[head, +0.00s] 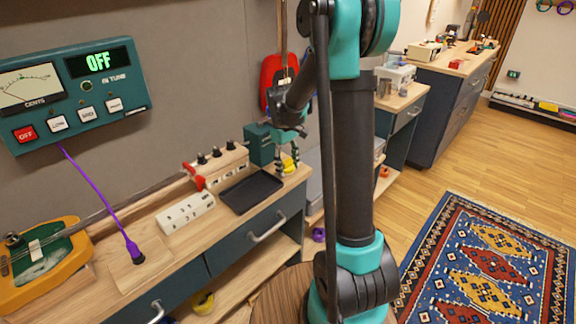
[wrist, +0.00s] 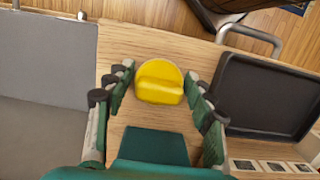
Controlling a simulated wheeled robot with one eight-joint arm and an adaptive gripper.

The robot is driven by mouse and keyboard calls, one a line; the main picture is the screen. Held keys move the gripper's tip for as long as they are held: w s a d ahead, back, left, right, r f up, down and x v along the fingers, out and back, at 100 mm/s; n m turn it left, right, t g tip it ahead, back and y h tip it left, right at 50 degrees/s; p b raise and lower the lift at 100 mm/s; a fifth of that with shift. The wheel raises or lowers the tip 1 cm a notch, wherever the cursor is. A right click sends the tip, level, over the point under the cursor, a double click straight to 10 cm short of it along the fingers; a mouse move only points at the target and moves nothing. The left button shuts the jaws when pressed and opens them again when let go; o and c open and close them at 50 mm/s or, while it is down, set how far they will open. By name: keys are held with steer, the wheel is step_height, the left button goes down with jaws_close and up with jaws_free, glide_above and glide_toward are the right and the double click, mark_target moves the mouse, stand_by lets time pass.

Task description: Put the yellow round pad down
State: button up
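The yellow round pad (wrist: 159,82) is between the fingertips of my gripper (wrist: 160,72) in the wrist view. The tips come up to its two sides, so the gripper looks shut on it. In the head view my gripper (head: 287,163) points down at the right end of the wooden bench (head: 150,233). Only a little of the pad shows there, between the fingers. The pad is low over the bare bench top; whether its underside touches the wood I cannot tell.
A black tray (head: 251,191) lies beside my gripper, on the right in the wrist view (wrist: 270,95). A green box (head: 260,144) stands close by. A white switch strip (head: 186,213) and a row of black knobs (head: 215,155) are further left. Bare wood surrounds the pad.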

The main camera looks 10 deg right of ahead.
steer(key=shift+o, duration=0.7)
step_height(320, 180, up, 12)
steer(key=w+a, duration=0.1)
steer(key=s+d+f+m+t, duration=0.1)
steer(key=s+f+m+t, duration=0.1)
steer(key=s+f, duration=0.2)
steer(key=s+d+f+m+t, duration=0.1)
steer(key=s+f, duration=0.4)
steer(key=s, duration=0.6)
steer(key=s+d+f+m+t+y, duration=0.1)
steer(key=s+d+f+m+t, duration=0.1)
steer(key=s+f+m, duration=0.2)
steer(key=s+f, duration=0.1)
steer(key=s, duration=0.2)
steer(key=shift+s+d+t, duration=0.3)
steer(key=shift+s+d, duration=0.1)
steer(key=shift+o, duration=0.2)
